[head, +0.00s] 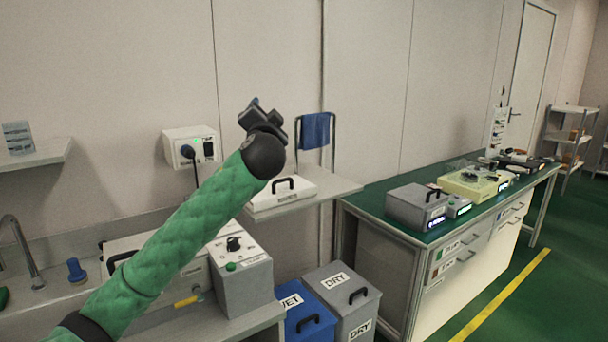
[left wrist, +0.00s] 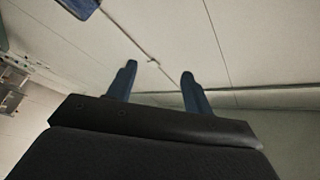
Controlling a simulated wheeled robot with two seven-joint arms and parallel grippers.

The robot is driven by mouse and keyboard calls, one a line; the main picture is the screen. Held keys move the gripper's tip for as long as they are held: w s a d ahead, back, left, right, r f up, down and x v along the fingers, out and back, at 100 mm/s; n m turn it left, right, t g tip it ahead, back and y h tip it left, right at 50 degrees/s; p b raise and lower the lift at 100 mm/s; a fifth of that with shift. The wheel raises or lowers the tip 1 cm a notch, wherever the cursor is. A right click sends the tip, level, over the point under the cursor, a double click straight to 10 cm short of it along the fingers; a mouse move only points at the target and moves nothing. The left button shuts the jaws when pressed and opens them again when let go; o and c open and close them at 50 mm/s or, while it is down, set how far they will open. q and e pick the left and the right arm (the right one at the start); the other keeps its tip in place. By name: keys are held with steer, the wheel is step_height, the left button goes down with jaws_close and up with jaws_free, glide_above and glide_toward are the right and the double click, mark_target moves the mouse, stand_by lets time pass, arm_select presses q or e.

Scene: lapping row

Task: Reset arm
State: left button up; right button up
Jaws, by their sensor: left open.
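My left arm, in a green quilted sleeve, reaches up from the lower left in the head view. My left gripper (head: 262,112) is at its end, raised in front of the wall and above the small shelf. In the left wrist view the two fingers of my left gripper (left wrist: 158,85) stand apart with nothing between them. My right gripper is in neither view.
A white-lidded box (head: 283,194) sits on the shelf behind my arm. A grey control box (head: 240,280) stands beside my forearm. Blue WET (head: 303,318) and grey DRY (head: 345,298) bins stand below. A green-topped bench (head: 420,232) is at right. Green floor is clear there.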

arm_select(q)
steer(key=s+a+f+n+g+h+p, duration=0.1)
steer(key=s+f+g, duration=0.3)
steer(key=s+f, duration=0.7)
steer(key=s+a+f+n+g+h+p, duration=0.1)
steer(key=s+f+n+g+h, duration=0.3)
steer(key=f, duration=1.2)
steer(key=s+a+f+m+g+y, duration=0.1)
steer(key=s+f+g, duration=0.2)
steer(key=s+f, duration=0.85)
steer(key=s+a+f+n+g+p, duration=0.1)
steer(key=s+f+g, duration=0.6)
steer(key=s+f, duration=1.9)
steer(key=shift+s+a+f+n+p, duration=0.25)
steer(key=shift+s+n+p, duration=0.4)
steer(key=shift+s, duration=0.35)
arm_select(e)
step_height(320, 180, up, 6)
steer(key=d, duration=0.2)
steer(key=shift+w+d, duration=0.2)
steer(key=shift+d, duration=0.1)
